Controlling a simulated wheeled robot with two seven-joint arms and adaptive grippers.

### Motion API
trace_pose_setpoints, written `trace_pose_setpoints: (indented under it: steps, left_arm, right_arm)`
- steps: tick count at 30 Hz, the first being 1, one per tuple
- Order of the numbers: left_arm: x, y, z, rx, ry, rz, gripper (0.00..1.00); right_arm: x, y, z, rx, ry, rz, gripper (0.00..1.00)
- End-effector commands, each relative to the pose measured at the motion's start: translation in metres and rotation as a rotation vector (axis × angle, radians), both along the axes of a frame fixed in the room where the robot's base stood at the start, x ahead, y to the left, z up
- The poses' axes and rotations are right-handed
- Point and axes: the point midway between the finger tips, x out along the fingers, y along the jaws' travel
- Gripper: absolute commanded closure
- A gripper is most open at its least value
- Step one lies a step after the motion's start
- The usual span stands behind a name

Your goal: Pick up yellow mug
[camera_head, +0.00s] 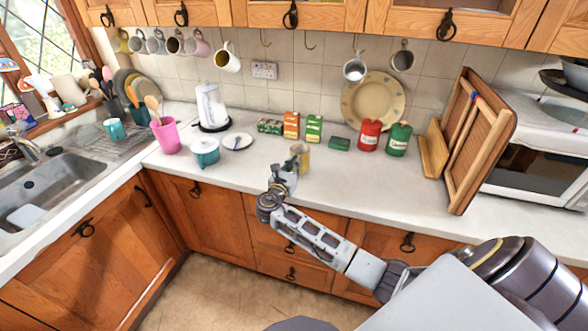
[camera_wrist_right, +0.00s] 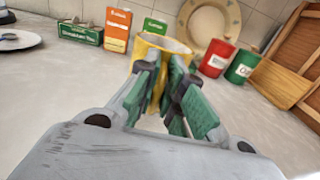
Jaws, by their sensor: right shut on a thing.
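The yellow mug (camera_head: 300,154) is at the middle of the white counter, upright or nearly so. In the right wrist view the yellow mug (camera_wrist_right: 163,43) is right ahead, its open rim upward and its lower part partly hidden by the fingers. My right gripper (camera_head: 290,168) reaches it from the near side and is shut on it. The green-padded fingers of the gripper (camera_wrist_right: 166,88) sit on either side of part of the mug. I cannot tell whether its base touches the counter. My left gripper is not in view.
Behind the mug stand orange (camera_head: 291,125) and green (camera_head: 314,128) boxes, a red canister (camera_head: 370,134) and a green canister (camera_head: 398,138). A teal pot (camera_head: 205,153) is to the left. Wooden boards (camera_head: 481,140) lean at right. Several mugs hang above. The front counter is clear.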

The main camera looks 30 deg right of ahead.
Motion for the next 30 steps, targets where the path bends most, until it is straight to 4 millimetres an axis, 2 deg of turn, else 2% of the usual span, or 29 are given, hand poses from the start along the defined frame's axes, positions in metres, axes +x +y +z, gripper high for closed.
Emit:
trace_pose_setpoints:
  steps: [18,30]
  left_arm:
    - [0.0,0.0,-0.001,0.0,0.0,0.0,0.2]
    - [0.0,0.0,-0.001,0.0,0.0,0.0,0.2]
  right_arm:
    - [0.001,0.0,0.047,-0.001,-0.005,0.0,1.0]
    - [0.0,0.0,0.063,-0.001,-0.003,0.0,1.0]
